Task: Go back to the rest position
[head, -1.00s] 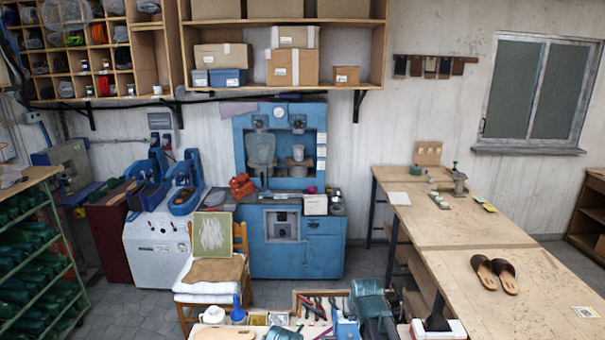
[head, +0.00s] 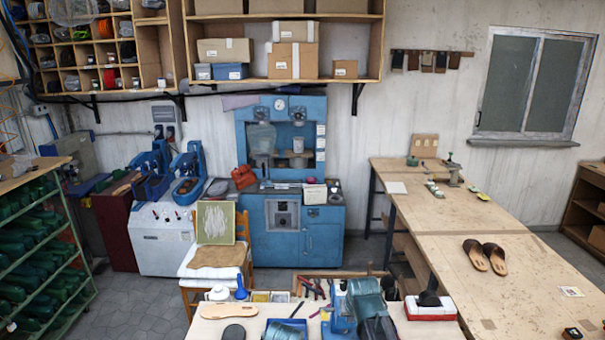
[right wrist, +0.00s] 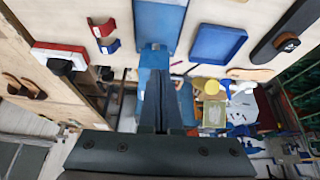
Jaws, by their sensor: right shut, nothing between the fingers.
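My right gripper (right wrist: 160,88) shows in the right wrist view, where the picture is upside down. Its two dark fingers are together with nothing between them. They are over or in front of the light workbench and in line with blue equipment on it; I cannot tell the gap. In the head view I cannot clearly pick out the right gripper; dark shapes at the bottom centre may be part of the equipment or of my arm. My left gripper is in neither view.
The near bench holds a blue machine with a teal cylinder (head: 367,300), a tan sole (head: 229,311), a blue tray (right wrist: 217,43) and a red-and-white box (head: 431,308). Brown sandals (head: 484,256) lie on the right table (head: 435,260). A chair (head: 244,260) stands behind the bench. Grey floor is open at left.

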